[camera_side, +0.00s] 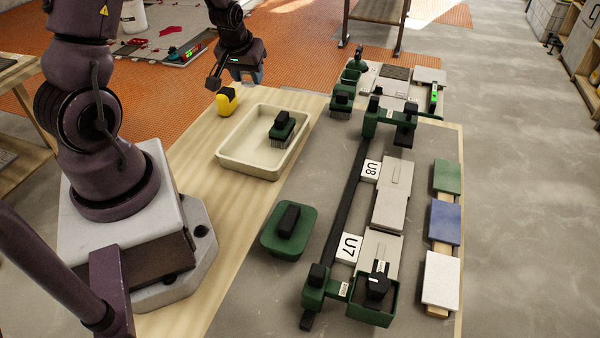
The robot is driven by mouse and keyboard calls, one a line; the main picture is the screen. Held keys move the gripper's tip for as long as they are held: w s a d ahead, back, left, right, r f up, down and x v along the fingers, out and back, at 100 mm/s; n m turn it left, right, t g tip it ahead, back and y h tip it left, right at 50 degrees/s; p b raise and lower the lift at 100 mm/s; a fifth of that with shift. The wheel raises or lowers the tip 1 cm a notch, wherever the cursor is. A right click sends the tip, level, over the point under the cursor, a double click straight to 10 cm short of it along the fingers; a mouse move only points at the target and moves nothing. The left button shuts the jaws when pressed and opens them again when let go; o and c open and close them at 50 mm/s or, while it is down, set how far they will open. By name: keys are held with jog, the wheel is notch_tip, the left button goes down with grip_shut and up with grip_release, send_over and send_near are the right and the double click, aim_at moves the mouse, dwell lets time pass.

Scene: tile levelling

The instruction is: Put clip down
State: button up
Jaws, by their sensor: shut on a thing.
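My gripper (236,77) is in the back left part of the picture, over the far end of the wooden table. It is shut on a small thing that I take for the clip. Its shape is hard to make out at this distance. A yellow object with a dark part (228,98) stands on the table just below the gripper. I cannot tell whether they touch.
A green box with a black handle (288,229) stands on the grey surface. Green fixtures (372,301) flank the rail. Green, blue (445,222) and white sample tiles lie at right. Bare wood lies left of the tray.

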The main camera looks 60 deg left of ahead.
jog(key=w+d+r+m+t+h, duration=0.15)
jog(key=w+d+m, duration=0.35)
jog(key=d, duration=0.8)
jog(key=m+g+h, duration=0.1)
jog(key=m+h, duration=0.4)
jog(key=m, duration=0.9)
send_over(313, 198)
jog(key=s, duration=0.1)
notch_tip(313, 198, down, 8)
jog(key=shift+a+f, duration=0.15)
jog(key=shift+f, duration=1)
jog(key=shift+a+f, duration=0.2)
jog(key=shift+f, duration=0.9)
jog(key=shift+a+f, duration=0.15)
jog(key=shift+f, duration=1)
jog(key=o, duration=0.9)
jog(key=shift+f, duration=0.1)
